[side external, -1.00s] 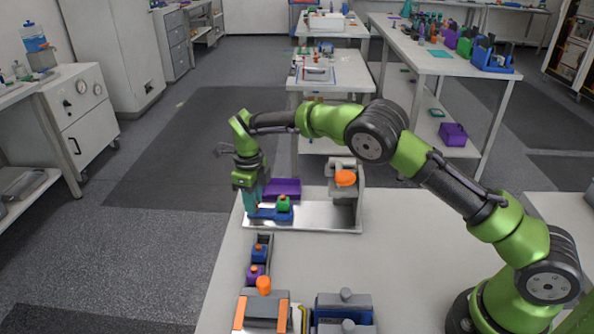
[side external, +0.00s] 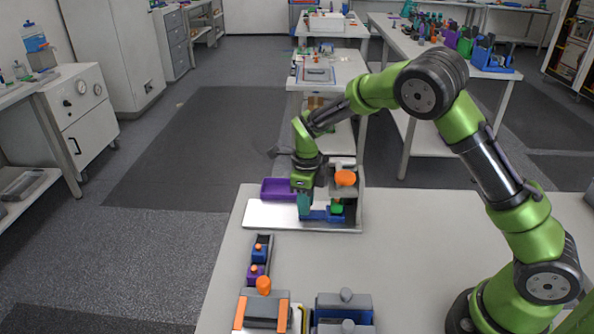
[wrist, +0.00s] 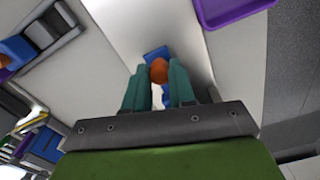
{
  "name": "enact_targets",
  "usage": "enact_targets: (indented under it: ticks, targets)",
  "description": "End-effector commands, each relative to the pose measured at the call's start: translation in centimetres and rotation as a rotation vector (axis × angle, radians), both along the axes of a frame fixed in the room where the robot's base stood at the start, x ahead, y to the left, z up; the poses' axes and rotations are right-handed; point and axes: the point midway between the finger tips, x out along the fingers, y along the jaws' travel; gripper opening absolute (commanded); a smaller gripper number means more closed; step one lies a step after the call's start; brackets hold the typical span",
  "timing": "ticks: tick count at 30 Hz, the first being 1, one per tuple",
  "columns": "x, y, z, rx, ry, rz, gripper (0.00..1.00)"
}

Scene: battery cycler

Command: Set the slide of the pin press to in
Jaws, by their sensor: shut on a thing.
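The pin press stands at the far edge of the bench, with a bare metal base plate (side external: 270,214) and a grey upright (side external: 355,200) at its right end. An orange knob (side external: 346,178) tops its head. The blue slide (side external: 322,215) lies at the right end of the plate, carrying a green block (side external: 337,209) below the head. My gripper (side external: 304,212) is at the slide's left end. In the wrist view its teal fingers are shut on the slide's orange handle (wrist: 158,71), with blue slide (wrist: 157,52) showing beyond. The slide's far right end is partly hidden.
A purple tray (side external: 279,188) sits behind the plate. Nearer are a narrow rack (side external: 262,264) with small blue and purple blocks, a grey-and-orange device (side external: 262,312) and a blue-grey device (side external: 344,305). The bench right of the press is clear.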

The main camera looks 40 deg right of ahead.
Motion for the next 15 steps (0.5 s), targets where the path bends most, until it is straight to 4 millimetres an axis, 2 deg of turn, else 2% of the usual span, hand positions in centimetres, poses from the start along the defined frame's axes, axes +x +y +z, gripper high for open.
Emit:
enact_targets:
  ticks: [10, 11, 15]
  targets:
    - [-0.48, -0.66, 0.05, -0.004, 0.008, -0.007, 0.00]
    - [-0.49, -0.67, 0.04, -0.005, 0.009, -0.007, 0.28]
    - [-0.43, -0.53, 0.02, -0.004, 0.007, -0.005, 0.50]
